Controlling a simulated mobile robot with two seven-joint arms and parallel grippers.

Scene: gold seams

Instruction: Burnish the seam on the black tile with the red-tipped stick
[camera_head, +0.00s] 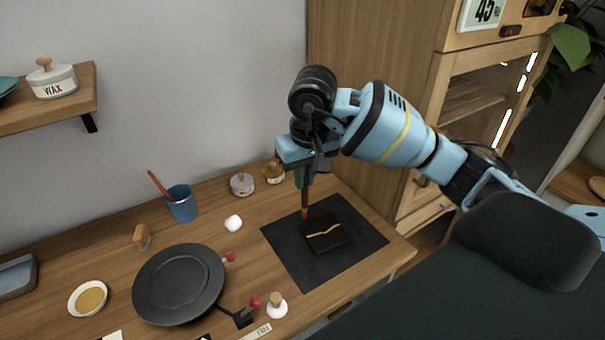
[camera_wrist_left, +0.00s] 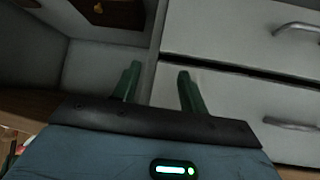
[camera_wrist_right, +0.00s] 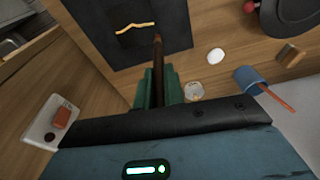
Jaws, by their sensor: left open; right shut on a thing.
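The black tile (camera_head: 327,242) lies on a dark mat (camera_head: 288,258), with a wavy gold seam across it. The seam also shows in the right wrist view (camera_wrist_right: 135,27). My right gripper (camera_head: 305,178) is shut on the brown stick (camera_head: 305,198), which points down beside the far left edge of the tile. Its red tip shows just off the seam; I cannot tell whether it touches the tile. The stick also runs out between the green fingers in the right wrist view (camera_wrist_right: 158,58). My left gripper (camera_wrist_left: 160,86) is open and empty, facing grey drawers.
A black round plate (camera_head: 180,284) and a bowl of gold (camera_head: 90,298) stand left on the wooden table. A blue cup (camera_head: 182,205) with a stick and small jars (camera_head: 242,184) stand at the back. A wooden cabinet (camera_head: 375,90) rises behind the mat.

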